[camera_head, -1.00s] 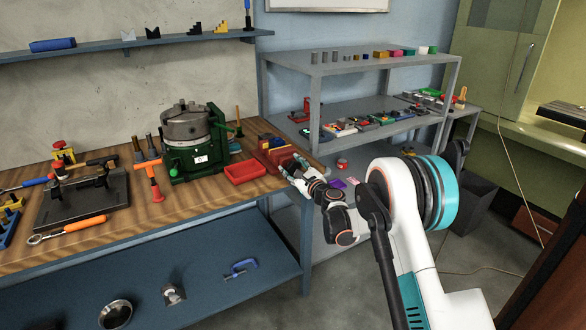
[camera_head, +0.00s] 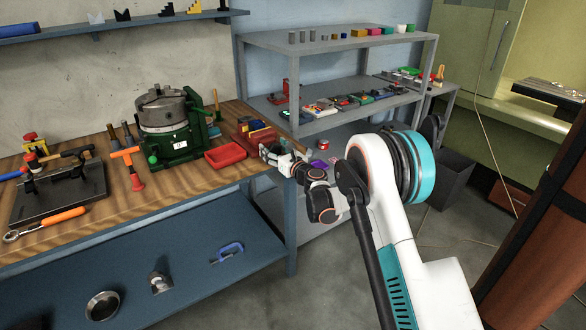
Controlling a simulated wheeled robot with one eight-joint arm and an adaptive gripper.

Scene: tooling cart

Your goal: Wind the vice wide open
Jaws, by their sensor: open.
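The red vice (camera_head: 247,143), as far as I can make out, sits at the right end of the wooden bench, with blue and yellow pieces showing at its top. Its jaw gap and handle are too small and partly covered to read. My gripper (camera_head: 268,152) is at the vice's front right side, by the bench's right end. It is open, and its fingers point left toward the vice. I cannot tell whether the fingers touch it or surround its handle.
A red tray (camera_head: 225,156) lies just left of the vice. A grey shelf rack (camera_head: 340,44) stands behind my arm.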

